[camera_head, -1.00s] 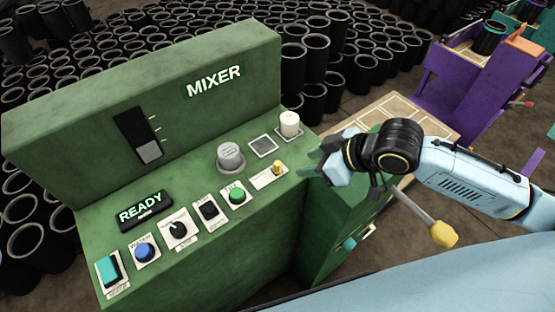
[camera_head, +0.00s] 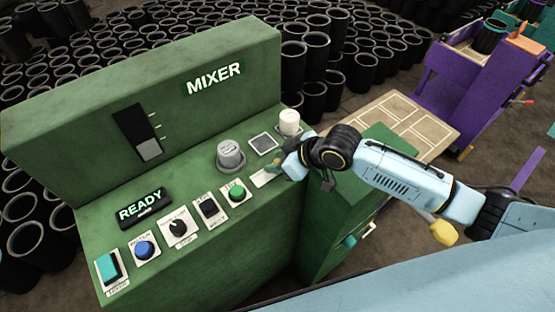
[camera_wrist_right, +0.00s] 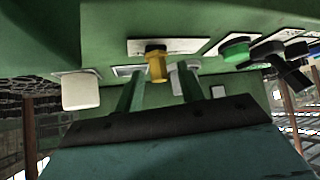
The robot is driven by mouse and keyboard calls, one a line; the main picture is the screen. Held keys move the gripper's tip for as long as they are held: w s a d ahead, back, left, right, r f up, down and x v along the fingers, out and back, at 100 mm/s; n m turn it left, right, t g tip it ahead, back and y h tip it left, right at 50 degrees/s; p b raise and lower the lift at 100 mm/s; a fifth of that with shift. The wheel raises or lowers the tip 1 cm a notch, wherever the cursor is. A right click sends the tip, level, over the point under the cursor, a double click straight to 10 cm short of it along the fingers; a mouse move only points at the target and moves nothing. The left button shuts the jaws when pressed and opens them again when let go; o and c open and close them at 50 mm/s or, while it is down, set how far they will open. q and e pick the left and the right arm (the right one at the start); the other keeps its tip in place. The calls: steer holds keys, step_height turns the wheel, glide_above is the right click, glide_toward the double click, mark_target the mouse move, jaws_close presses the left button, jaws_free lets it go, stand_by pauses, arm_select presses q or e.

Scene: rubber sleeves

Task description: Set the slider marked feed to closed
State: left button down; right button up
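The slider is a yellow knob (camera_wrist_right: 155,66) on a pale plate (camera_wrist_right: 178,46), seen at the top centre of the right wrist view. In the head view its plate (camera_head: 264,179) shows at the panel's right front, and the knob is mostly hidden by my right gripper. Its lettering is too small to read. My right gripper (camera_head: 279,166) is open at the slider. In the wrist view its two green fingers (camera_wrist_right: 160,73) stand apart, one on each side of the knob, with visible gaps. I cannot tell whether either touches it. My left gripper is not in view.
The green mixer panel (camera_head: 250,225) also bears a green button (camera_head: 237,193), a grey knob (camera_head: 230,156), a white cap (camera_head: 289,122) and several switches close by. Black sleeves (camera_head: 330,60) stand behind. A purple stand (camera_head: 480,75) is at the right.

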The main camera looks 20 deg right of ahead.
mark_target(263, 180)
steer(key=shift+w+a+f, duration=0.1)
steer(key=shift+w+f, duration=0.05)
steer(key=shift+f, duration=0.05)
jaws_close()
steer(key=shift+a, duration=0.1)
steer(key=a+p, duration=0.1)
steer(key=s+a+p, duration=0.1)
steer(key=a, duration=0.1)
steer(key=shift+s+a+r, duration=0.15)
steer(key=shift+s, duration=0.05)
steer(key=shift+s+a, duration=0.1)
steer(key=shift+a, duration=0.25)
